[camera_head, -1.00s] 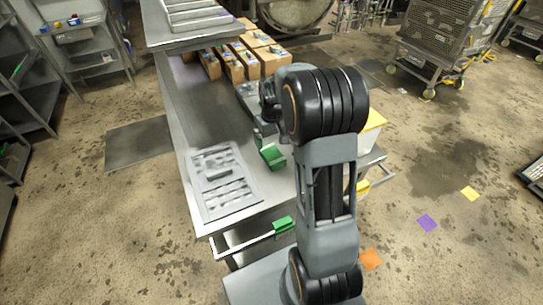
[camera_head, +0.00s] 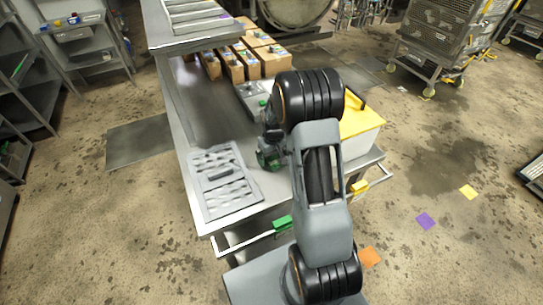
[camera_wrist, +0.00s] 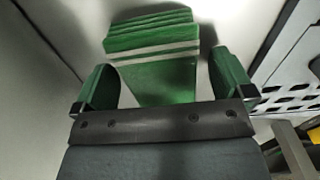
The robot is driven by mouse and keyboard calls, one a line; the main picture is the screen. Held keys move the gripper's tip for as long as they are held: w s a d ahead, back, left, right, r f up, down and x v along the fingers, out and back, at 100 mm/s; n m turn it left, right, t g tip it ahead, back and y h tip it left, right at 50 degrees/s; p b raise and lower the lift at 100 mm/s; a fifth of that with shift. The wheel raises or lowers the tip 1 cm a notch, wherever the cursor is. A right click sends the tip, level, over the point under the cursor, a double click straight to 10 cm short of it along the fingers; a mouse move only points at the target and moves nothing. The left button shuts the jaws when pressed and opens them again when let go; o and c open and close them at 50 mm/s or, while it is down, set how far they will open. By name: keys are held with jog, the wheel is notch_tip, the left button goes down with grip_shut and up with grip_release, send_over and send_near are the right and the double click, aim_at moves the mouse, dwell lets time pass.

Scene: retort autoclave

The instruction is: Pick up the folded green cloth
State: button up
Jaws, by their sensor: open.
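The folded green cloth (camera_wrist: 155,75), with stacked folds and a pale stripe, lies on the steel table (camera_head: 205,110), seen in the wrist view. My gripper (camera_wrist: 162,62) is open, its two green-padded fingers on either side of the cloth's near part. The folded far end reaches beyond the fingertips. I cannot tell whether the fingers touch the cloth. In the head view my gripper (camera_head: 268,156) is low over the table's near right part and largely covers the cloth.
A perforated grey plate (camera_head: 223,182) lies left of my gripper. Cardboard boxes (camera_head: 250,63) stand farther back. A white box with a yellow lid (camera_head: 365,122) is to the right. A green piece (camera_head: 283,223) is on the front rail. The table's left middle is clear.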

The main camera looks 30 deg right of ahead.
jog(key=shift+c, duration=0.2)
jog(key=c, duration=1)
jog(key=shift+o, duration=0.2)
notch_tip(320, 180, up, 10)
jog(key=shift+r+b, duration=0.1)
jog(key=shift+b, duration=0.5)
jog(key=o, duration=0.4)
jog(key=c, duration=0.3)
jog(key=shift+a, duration=0.1)
